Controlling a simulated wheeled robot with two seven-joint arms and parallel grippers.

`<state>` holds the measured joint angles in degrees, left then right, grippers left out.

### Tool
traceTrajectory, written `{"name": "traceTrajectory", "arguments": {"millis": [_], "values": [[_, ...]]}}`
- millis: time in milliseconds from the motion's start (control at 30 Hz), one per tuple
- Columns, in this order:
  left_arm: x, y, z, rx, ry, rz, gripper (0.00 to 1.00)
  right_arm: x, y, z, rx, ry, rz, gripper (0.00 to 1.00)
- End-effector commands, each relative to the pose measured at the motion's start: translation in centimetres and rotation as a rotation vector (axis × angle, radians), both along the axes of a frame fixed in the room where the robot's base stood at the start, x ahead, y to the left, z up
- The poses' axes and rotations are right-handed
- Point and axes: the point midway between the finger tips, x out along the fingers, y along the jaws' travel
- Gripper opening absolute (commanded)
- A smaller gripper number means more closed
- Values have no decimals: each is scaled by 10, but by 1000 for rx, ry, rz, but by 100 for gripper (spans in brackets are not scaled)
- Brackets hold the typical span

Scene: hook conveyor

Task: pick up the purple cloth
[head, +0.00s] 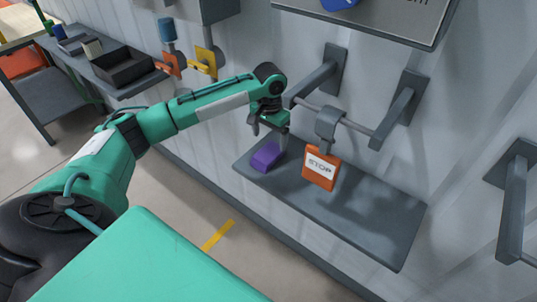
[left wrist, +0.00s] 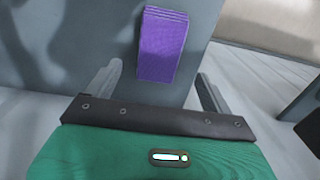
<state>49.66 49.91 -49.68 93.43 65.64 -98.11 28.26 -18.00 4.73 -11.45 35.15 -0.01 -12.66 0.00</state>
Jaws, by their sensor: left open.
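The purple cloth (head: 265,157) lies folded on the left end of a grey wall shelf (head: 375,227). My left gripper (head: 269,129) is above the cloth, pointing down, apart from it as far as I can tell. In the left wrist view the folded cloth (left wrist: 163,45) shows layered edges and lies ahead, between the lines of the two spread fingers (left wrist: 158,85). The left gripper is open and empty. My right gripper is not in view.
Wall brackets (head: 400,110) stand out above the shelf. A side table with a dark bin (head: 122,67) is at the upper left. The shelf's right part is clear.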

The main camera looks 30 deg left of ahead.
Motion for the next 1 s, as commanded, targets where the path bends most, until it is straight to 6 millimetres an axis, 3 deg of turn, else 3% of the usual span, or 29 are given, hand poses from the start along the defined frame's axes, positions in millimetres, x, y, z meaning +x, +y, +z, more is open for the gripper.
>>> {"name": "traceTrajectory", "arguments": {"millis": [167,300,500,733,767,1000], "values": [[-2,0,-10,1,0,0,85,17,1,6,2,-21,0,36],[-8,0,-30,1,3,1,85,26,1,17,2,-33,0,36],[-8,0,-54,1,-1,1,85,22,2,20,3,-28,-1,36],[-8,0,-57,1,-2,0,85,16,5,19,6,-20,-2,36],[-8,0,-57,1,-2,0,83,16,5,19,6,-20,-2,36],[-8,0,-56,1,-2,0,36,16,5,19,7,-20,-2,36]]}}
